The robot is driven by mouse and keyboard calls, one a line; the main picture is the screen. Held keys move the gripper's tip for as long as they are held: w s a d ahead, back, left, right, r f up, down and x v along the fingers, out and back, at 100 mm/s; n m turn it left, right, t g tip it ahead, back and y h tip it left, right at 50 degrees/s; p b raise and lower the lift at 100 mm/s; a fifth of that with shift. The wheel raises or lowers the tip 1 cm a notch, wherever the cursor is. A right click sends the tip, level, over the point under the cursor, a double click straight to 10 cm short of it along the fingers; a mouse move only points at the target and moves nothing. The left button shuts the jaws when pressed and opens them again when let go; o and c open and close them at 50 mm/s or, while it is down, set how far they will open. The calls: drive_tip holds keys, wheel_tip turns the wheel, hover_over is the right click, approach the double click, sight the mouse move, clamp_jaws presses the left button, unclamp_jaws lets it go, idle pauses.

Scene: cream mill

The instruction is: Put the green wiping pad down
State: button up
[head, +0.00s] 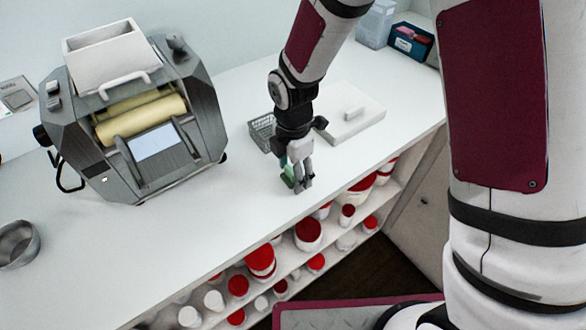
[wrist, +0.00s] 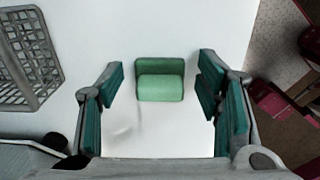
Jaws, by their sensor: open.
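The green wiping pad (wrist: 160,80) lies on the white counter (wrist: 120,30) between my open fingers in the wrist view, with white gaps on both sides of it. It also shows as a small green patch (head: 288,174) beside the fingertips in the head view, partly hidden by them. My gripper (head: 300,185) points down low over the counter near its front edge. Its teal finger pads (wrist: 162,100) stand wide apart, and neither touches the pad.
A grey wire basket (head: 262,132) stands just behind my gripper. A white slab with a handle (head: 352,118) lies to its right. The roller mill (head: 140,120) stands on the left, with a metal bowl (head: 18,245) nearer. Shelves of red-lidded tubs (head: 308,232) are below the front edge.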

drive_tip(key=s+d+r+m+t, duration=0.1)
drive_tip(key=d+r+m, duration=0.15)
drive_tip(key=r, duration=0.65)
drive_tip(key=s+d+r+m, duration=0.1)
drive_tip(key=d+r+m, duration=0.15)
drive_tip(key=r, duration=0.75)
drive_tip(key=s+d+r+m+t, duration=0.2)
drive_tip(key=s+d+r+m, duration=0.2)
drive_tip(key=m, duration=0.5)
drive_tip(key=s+d+r+m+t, duration=0.2)
drive_tip(key=s+d+r+m, duration=0.2)
drive_tip(key=s+d+m, duration=0.5)
drive_tip(key=shift+s+r+m+b, duration=0.4)
drive_tip(key=shift+s+m, duration=0.4)
drive_tip(key=shift+s, duration=0.3)
drive_tip(key=shift+o, duration=0.5)
